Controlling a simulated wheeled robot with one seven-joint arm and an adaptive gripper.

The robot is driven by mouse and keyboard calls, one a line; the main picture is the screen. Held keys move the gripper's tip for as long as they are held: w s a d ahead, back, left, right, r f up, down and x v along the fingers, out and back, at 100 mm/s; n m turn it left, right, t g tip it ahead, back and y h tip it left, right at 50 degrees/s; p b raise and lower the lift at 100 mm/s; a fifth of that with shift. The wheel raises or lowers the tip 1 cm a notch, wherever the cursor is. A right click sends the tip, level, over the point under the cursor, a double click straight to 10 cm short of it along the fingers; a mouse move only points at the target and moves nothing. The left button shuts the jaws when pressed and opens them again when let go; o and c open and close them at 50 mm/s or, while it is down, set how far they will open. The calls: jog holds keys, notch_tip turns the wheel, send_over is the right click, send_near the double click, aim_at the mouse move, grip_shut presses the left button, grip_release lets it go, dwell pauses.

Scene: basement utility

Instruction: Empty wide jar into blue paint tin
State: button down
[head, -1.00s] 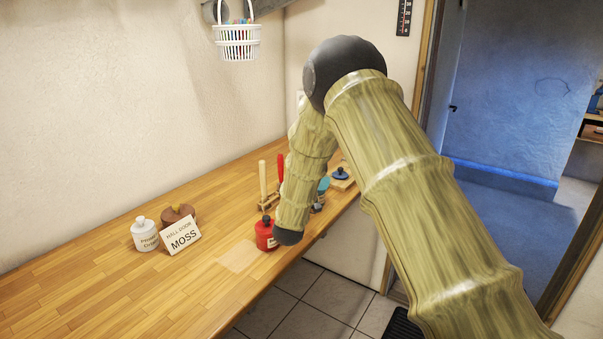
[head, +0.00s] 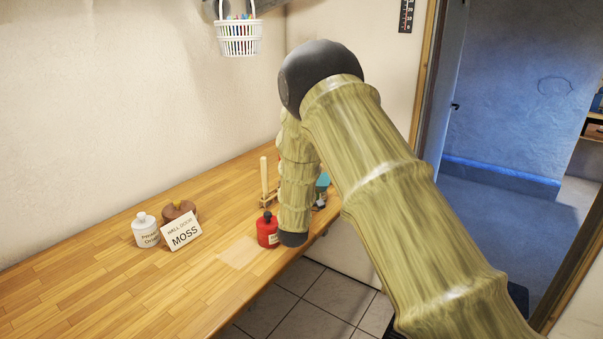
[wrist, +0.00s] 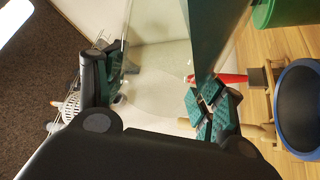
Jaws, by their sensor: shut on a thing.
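In the wrist view my gripper (wrist: 160,92) has its dark green finger pads on either side of a pale, clear-looking vessel (wrist: 158,38), which I take to be the wide jar. Its outline is faint, and its contents and tilt cannot be made out. An open tin with a blue rim (wrist: 284,92) and a dark inside, likely the blue paint tin, stands at the right of the wrist view, apart from my gripper. In the head view my arm hides the gripper and the jar, and I cannot make out the blue tin.
A red can (head: 268,232) stands near the wooden bench's (head: 130,290) front edge, close to my arm. A MOSS sign (head: 182,233), a white lidded pot (head: 146,232) and a brown pot (head: 180,209) stand left. A green container (wrist: 285,12) is near the blue-rimmed tin. The bench's front left is clear.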

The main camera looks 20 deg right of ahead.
jog(key=shift+a+f+n+t+y, duration=0.1)
jog(key=shift+a+n+t+y, duration=0.05)
jog(key=shift+n, duration=0.4)
jog(key=shift+a+n+t+y, duration=0.1)
jog(key=shift+n+t+y, duration=0.05)
jog(key=shift+n, duration=0.4)
jog(key=shift+w+f+n+b, duration=0.1)
jog(key=shift+f+n+b, duration=0.05)
jog(key=shift+n+b, duration=0.2)
jog(key=shift+a+f+n+t+y, duration=0.1)
jog(key=shift+a+n+t+y, duration=0.15)
jog(key=shift+n+y, duration=0.3)
jog(key=shift+w+a+f+n+t+y+b, duration=0.15)
jog(key=shift+a+f+n+y+b, duration=0.1)
jog(key=shift+n+y+b, duration=0.55)
jog(key=shift+s+a+f+n+t+y+b, duration=0.2)
jog(key=shift+n+b, duration=0.3)
jog(key=shift+n, duration=0.6)
jog(key=shift+d+m+h, duration=0.2)
jog(key=shift+m+h, duration=0.05)
jog(key=shift+m, duration=0.05)
dwell(0.4)
